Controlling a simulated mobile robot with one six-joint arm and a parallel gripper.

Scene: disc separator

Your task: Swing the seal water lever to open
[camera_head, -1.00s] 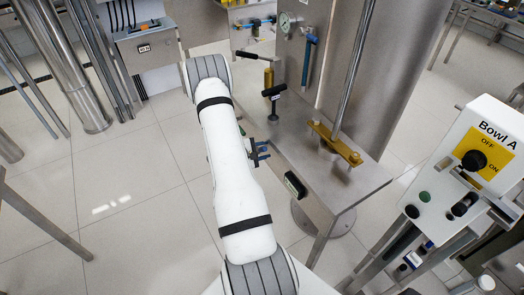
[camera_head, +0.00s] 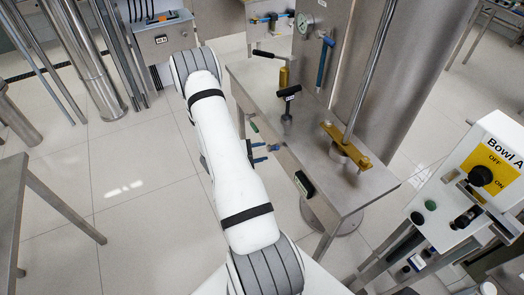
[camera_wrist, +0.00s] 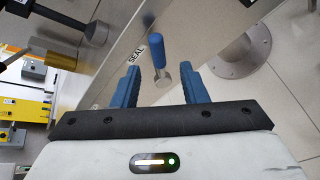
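The seal lever (camera_wrist: 156,49) has a blue handle and a round metal pivot, beside a "SEAL" label (camera_wrist: 137,55) on the side of the steel table. In the wrist view its handle points up in the picture, slightly tilted. My gripper (camera_wrist: 160,72) is open, its two blue fingers on either side of the pivot in the picture. No contact with the handle shows, and the depth gap is hard to judge. In the head view my gripper (camera_head: 265,153) is beside the table's side face, partly hidden by my arm. I cannot make out the seal lever there.
The steel table (camera_head: 372,188) carries a black-handled valve (camera_head: 287,100) and a yellow clamp (camera_head: 345,146). A "Bowl A" switch box (camera_head: 485,165) stands at the right. A steel table (camera_head: 12,195) is at left. Floor left of my arm is clear.

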